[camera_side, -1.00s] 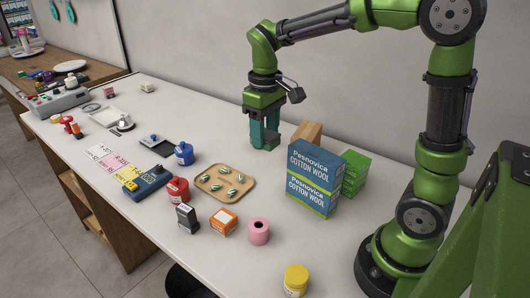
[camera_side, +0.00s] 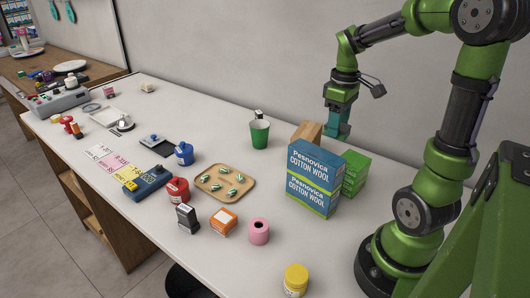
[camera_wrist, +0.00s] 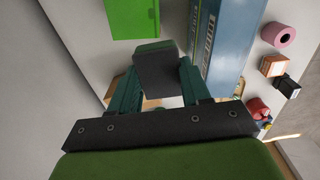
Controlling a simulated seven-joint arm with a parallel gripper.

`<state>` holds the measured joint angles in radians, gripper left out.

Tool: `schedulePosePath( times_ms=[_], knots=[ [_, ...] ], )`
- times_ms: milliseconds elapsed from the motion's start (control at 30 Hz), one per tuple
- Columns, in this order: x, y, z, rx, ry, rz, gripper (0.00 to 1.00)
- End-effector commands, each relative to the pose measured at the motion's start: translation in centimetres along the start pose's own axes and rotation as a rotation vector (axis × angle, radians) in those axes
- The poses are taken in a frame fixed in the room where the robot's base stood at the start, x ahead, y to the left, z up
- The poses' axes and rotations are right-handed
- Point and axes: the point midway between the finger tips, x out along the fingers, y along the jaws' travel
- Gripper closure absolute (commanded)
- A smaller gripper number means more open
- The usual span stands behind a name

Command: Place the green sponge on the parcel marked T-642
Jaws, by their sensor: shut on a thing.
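My gripper (camera_side: 338,131) is at the back of the counter by the wall, above and right of a brown parcel (camera_side: 308,131). It is shut on a block, which I take to be the green sponge (camera_wrist: 156,68). In the wrist view it looks dark grey with a dark green edge, between the two teal fingers. The brown parcel stands behind the blue cotton wool boxes (camera_side: 313,180), which hide most of it. No T-642 marking is readable on it.
Green boxes (camera_side: 355,173) are stacked right of the cotton wool and show bright green in the wrist view (camera_wrist: 130,15). A green cup (camera_side: 259,134) stands left of the parcel. A wooden tray (camera_side: 207,193) and several jars occupy the counter front.

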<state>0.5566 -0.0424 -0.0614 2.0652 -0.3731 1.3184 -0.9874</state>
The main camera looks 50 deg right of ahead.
Motion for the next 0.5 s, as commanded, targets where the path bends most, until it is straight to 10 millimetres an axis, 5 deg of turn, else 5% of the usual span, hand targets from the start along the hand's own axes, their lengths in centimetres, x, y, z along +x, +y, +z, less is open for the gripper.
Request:
schedulePosePath(
  times_ms=[267, 500],
  knots=[
    [2.6, 0.6, -0.9, 0.002, -0.001, -0.001, 0.82],
    [3.3, 4.0, -5.7, 0.003, -0.002, -0.002, 0.82]
  ],
)
